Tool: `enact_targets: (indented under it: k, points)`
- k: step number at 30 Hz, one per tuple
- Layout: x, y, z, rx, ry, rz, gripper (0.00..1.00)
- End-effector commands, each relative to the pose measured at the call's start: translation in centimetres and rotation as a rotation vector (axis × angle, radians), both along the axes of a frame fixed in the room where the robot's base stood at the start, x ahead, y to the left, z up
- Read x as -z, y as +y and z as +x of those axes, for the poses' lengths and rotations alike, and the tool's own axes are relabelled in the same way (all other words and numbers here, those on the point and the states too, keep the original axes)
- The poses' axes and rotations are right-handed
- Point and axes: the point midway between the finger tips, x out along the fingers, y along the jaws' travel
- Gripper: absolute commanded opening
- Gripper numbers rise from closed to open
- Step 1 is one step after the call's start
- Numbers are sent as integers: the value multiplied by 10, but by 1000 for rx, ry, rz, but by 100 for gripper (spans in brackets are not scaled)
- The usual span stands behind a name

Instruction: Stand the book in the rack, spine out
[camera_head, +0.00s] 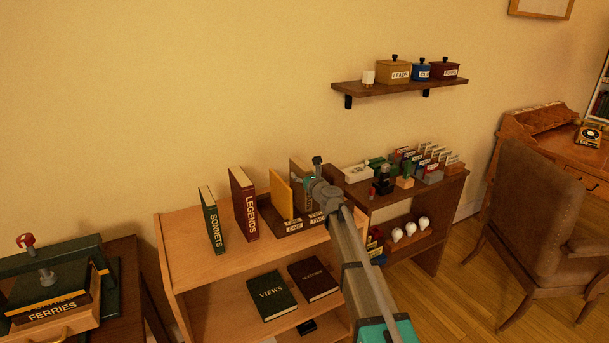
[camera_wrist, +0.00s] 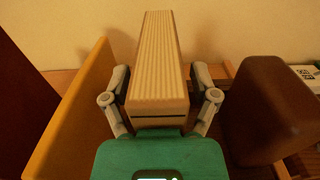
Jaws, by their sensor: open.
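A dark wooden rack (camera_head: 280,232) with labels on its front, two of them reading ONE and TWO, stands on the light wooden bookcase. A yellow upright panel or book (camera_head: 282,196) is at its left part; it also fills the left of the wrist view (camera_wrist: 75,105). A tan upright book (camera_head: 298,174) shows partly behind my gripper (camera_head: 322,188). In the wrist view, a cream block with ribbed top, probably this book's page edges (camera_wrist: 158,60), stands between the fingers of my open gripper (camera_wrist: 161,82). Finger contact and the spine's direction cannot be told.
SONNETS (camera_head: 212,222) and LEGENDS (camera_head: 243,205) stand left of the rack. VIEWS (camera_head: 272,296) and a dark red book (camera_head: 313,279) lie on the lower shelf. A dark brown rounded block (camera_wrist: 268,108) is close right of my gripper. A wall shelf (camera_head: 400,87) holds canisters.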

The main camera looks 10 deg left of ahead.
Motion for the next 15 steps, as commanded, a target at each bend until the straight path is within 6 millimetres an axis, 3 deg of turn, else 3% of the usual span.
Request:
enact_targets:
  k: [7, 15]
  points:
    - [-1, -11, -16, 1, 0, 0, 77]
    - [-1, -34, -52, 1, 0, 0, 77]
